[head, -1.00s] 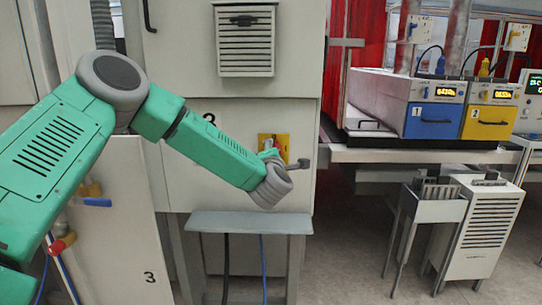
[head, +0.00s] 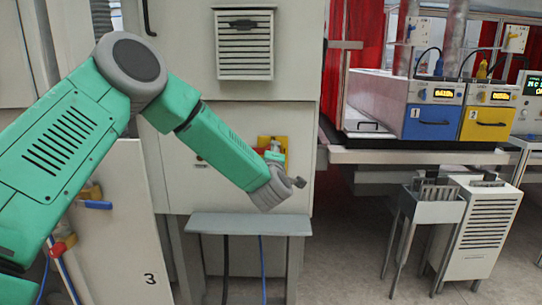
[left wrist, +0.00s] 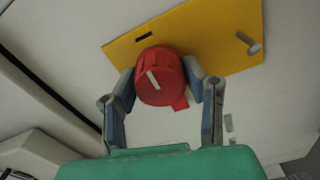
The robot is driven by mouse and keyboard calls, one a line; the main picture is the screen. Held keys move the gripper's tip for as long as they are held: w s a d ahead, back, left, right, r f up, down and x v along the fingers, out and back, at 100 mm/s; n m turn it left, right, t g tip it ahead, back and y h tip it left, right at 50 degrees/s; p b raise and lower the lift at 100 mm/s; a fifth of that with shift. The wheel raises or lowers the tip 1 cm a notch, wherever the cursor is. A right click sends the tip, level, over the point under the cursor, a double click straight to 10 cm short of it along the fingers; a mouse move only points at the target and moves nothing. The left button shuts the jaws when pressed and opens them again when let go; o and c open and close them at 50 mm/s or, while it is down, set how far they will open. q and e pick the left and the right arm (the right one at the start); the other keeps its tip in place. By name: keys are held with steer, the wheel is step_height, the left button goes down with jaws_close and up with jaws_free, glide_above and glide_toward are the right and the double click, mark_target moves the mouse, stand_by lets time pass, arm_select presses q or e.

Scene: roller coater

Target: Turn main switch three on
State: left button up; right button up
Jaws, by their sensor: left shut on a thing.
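The main switch is a round red knob (left wrist: 168,88) with a white pointer line, mounted on a yellow plate (left wrist: 200,38). In the left wrist view the pointer is tilted, its upper end to the left. My left gripper (left wrist: 161,80) is shut on the knob, with one finger on each side. In the head view the yellow plate (head: 281,141) shows on the cabinet front just above my left wrist. The knob is mostly hidden there by my arm and hand. My right gripper is not in view.
A grey shelf (head: 250,221) juts out below the switch. A vented cover (head: 244,45) is above it. A panel marked 3 (head: 130,240) stands at the left. Blue (head: 430,121) and yellow (head: 487,124) numbered units sit on the right bench.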

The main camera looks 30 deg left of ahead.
arm_select(q)
steer(key=shift+d+f, duration=0.2)
steer(key=shift+f, duration=0.2)
steer(key=o, duration=0.9)
steer(key=shift+o, duration=1.1)
steer(key=shift+w+d+r, duration=0.1)
steer(key=shift+w, duration=0.05)
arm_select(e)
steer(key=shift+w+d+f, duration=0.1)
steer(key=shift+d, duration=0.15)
arm_select(q)
steer(key=shift+r, duration=0.1)
steer(key=shift+s, duration=0.3)
steer(key=v, duration=1.1)
steer(key=shift+d, duration=0.25)
